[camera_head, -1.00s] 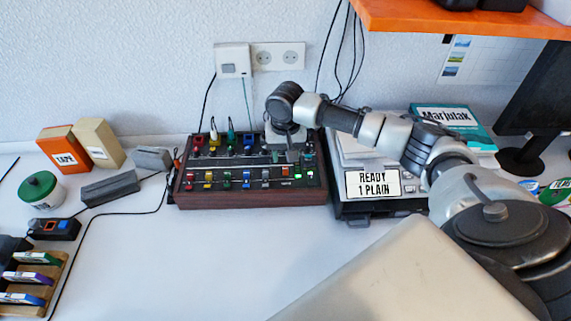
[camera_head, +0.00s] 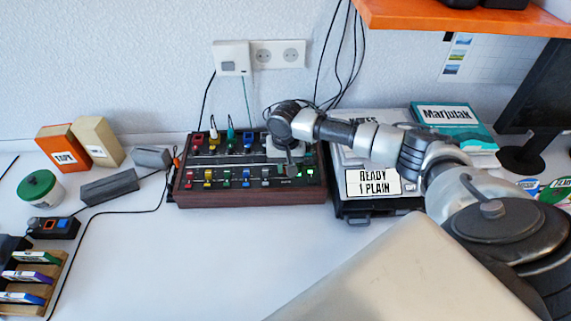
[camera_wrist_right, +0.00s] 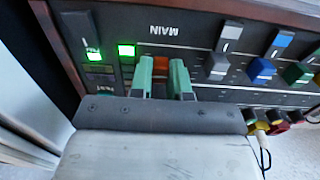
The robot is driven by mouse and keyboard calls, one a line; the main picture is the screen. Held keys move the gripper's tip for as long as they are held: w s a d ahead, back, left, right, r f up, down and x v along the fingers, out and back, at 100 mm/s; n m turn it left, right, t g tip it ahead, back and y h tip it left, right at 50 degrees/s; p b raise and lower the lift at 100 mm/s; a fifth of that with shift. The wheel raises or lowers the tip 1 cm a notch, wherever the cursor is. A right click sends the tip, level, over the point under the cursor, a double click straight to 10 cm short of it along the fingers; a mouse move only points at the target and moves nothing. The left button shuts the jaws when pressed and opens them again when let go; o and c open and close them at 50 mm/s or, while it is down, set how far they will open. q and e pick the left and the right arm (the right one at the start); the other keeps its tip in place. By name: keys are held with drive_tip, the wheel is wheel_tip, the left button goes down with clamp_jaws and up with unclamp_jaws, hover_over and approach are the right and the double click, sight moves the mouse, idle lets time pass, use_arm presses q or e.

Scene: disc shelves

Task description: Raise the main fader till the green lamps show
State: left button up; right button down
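The mixing desk (camera_head: 250,196) stands at the wall, with rows of coloured caps. My right gripper (camera_head: 291,170) reaches down onto its right end from behind. In the right wrist view, the two green fingertips (camera_wrist_right: 161,68) stand on either side of the orange-red main fader cap (camera_wrist_right: 161,66), near the word MAIN (camera_wrist_right: 164,31). The cap fills the narrow gap between them, so the gripper looks shut on it. Two green lamps, a left one (camera_wrist_right: 93,55) and a right one (camera_wrist_right: 126,50), are lit. My arm hides part of the desk in the head view. My left gripper is out of view.
A tape box (camera_head: 64,148), a grey block (camera_head: 109,188) and a green-lidded jar (camera_head: 39,189) are at left. The table front (camera_head: 210,260) is clear.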

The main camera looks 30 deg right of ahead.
drive_tip(key=shift+w+d+r, duration=0.15)
drive_tip(key=shift+w+d, duration=0.1)
drive_tip(key=shift+w, duration=0.2)
drive_tip(key=shift+w+d+p, duration=0.4)
drive_tip(key=shift+w, duration=0.25)
drive_tip(key=c, duration=1.1)
unclamp_jaws()
wheel_tip(320, 180, up, 11)
drive_tip(key=shift+f, duration=0.2)
